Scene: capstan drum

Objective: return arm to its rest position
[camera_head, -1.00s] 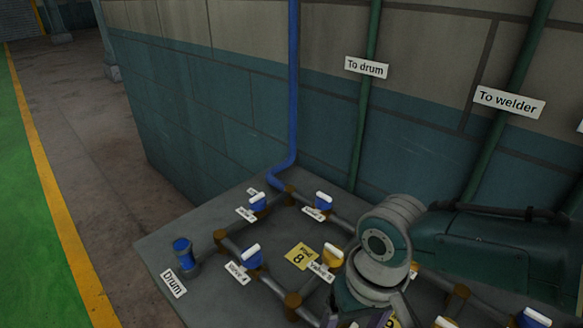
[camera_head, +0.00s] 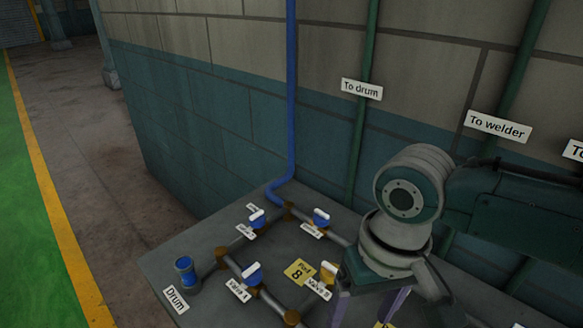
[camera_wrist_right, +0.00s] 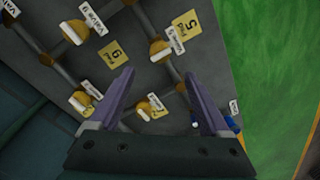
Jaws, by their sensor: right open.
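My right arm (camera_head: 415,210) comes in from the right of the head view, bent, with its wrist over the pipe panel (camera_head: 203,240). My right gripper (camera_head: 368,300) hangs from it near the bottom edge, with purple fingers partly cut off by the frame. In the right wrist view the gripper (camera_wrist_right: 158,76) is open, its two purple fingers spread with nothing held between them. The panel with its valves lies beyond the fingers. My left gripper is not in view.
The panel carries a blue drum fitting (camera_head: 186,271), blue valves (camera_head: 252,273) with white levers and a yellow port 8 plate (camera_head: 299,271). The wrist view shows yellow valves (camera_wrist_right: 75,32). Behind stands a wall with a blue pipe (camera_head: 291,90) and green pipes (camera_head: 362,130). Open floor lies left.

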